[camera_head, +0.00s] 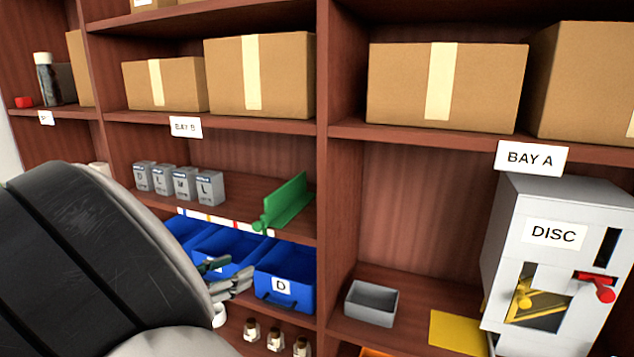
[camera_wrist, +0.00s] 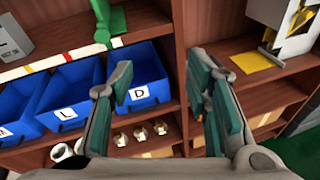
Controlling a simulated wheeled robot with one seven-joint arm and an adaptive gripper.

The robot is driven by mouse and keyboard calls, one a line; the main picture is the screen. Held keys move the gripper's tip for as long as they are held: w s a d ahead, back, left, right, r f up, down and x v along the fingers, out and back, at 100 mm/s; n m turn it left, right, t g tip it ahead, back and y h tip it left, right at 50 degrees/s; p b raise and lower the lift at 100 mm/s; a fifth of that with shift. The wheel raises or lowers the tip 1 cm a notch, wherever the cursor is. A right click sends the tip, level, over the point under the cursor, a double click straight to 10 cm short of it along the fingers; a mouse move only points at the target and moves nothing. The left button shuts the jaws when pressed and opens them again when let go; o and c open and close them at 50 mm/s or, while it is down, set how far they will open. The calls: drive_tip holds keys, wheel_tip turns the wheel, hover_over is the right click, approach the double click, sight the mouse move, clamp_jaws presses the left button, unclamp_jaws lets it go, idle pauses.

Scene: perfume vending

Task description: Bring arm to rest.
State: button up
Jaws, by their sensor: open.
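My gripper (camera_wrist: 158,100) is open and empty in the wrist view, its two fingers spread apart with nothing between them. It also shows in the head view (camera_head: 224,275), in front of the blue bins, partly hidden by my dark arm link. My arm fills the lower left of the head view. In the wrist view, the blue bin labelled D (camera_wrist: 137,80) is behind the left finger, and several small bottles (camera_wrist: 140,132) stand on the shelf below. I cannot tell how far the fingers are from the bins.
A white DISC machine (camera_head: 540,215) with a red lever (camera_head: 603,290) stands at right. A grey tray (camera_head: 371,303) and a yellow plate (camera_head: 457,331) lie left of it. A green holder (camera_head: 287,202) and grey labelled boxes (camera_head: 180,184) stand above the bins. Cardboard boxes (camera_head: 259,75) fill the upper shelves.

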drive_tip(key=s+d+r+m+g+y, duration=0.1)
drive_tip(key=s+d+r+m+g, duration=0.2)
drive_tip(key=d, duration=0.6)
drive_tip(key=s+d+r+m+g+y, duration=0.1)
drive_tip(key=d+m+g, duration=0.2)
drive_tip(key=d+m, duration=0.45)
drive_tip(key=s+d+r+m+g, duration=0.1)
drive_tip(key=d+r+m+g, duration=0.15)
drive_tip(key=d, duration=0.75)
drive_tip(key=s+d+r+m+y, duration=0.1)
drive_tip(key=s+d+m+y, duration=0.2)
drive_tip(key=s+m, duration=0.4)
drive_tip(key=s+d+r+m+t+y, duration=0.1)
drive_tip(key=s+d+m, duration=0.5)
drive_tip(key=s, duration=0.7)
drive_tip(key=shift+r+m+y, duration=0.6)
drive_tip(key=shift+r+y, duration=0.2)
drive_tip(key=shift+y, duration=0.6)
drive_tip(key=shift+d, duration=0.1)
